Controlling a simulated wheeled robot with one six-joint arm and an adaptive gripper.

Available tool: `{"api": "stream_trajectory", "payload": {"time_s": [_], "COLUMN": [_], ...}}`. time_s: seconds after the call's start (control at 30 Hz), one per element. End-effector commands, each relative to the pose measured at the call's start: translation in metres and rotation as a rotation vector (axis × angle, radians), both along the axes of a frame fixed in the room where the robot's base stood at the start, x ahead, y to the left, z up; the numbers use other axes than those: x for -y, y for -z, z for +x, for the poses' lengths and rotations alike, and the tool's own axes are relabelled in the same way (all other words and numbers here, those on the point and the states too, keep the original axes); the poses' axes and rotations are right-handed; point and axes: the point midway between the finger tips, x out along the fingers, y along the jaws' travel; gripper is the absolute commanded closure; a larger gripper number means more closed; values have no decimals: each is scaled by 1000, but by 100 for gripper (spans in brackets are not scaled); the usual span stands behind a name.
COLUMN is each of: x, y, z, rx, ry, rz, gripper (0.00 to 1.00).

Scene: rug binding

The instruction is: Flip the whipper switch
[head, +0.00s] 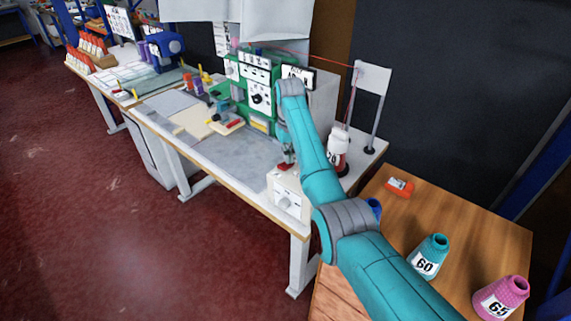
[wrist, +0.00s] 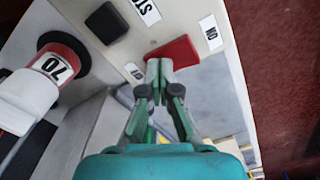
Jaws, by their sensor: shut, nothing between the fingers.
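The red switch (wrist: 175,52) sits on a pale panel (wrist: 205,62) in the wrist view, with an "ON" label (wrist: 211,33) to its right and a small, hard-to-read label (wrist: 133,72) to its left. My gripper (wrist: 159,66) is shut and empty, its fingertips at the switch's lower left end; they look in contact or very close. In the head view, my gripper (head: 286,164) points down over the white control box (head: 285,201) at the table's front corner. The arm partly hides this area, and the switch's tilt is hard to judge.
A black button (wrist: 107,22) beside a partly cut-off label is on the same panel. A cone marked 70 (head: 338,152) stands close by, right of the arm. A green machine (head: 259,88) stands behind. Cones marked 60 (head: 429,256) and 65 (head: 501,297) stand on the wooden table.

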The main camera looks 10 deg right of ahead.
Motion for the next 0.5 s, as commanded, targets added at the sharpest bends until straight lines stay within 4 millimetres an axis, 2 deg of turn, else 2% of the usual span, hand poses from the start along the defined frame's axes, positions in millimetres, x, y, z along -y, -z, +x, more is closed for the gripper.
{"api": "stream_trajectory", "payload": {"time_s": [0.5], "x": [0], "y": [-32], "z": [0], "rx": [0], "ry": [0], "rz": [0], "gripper": [100]}}
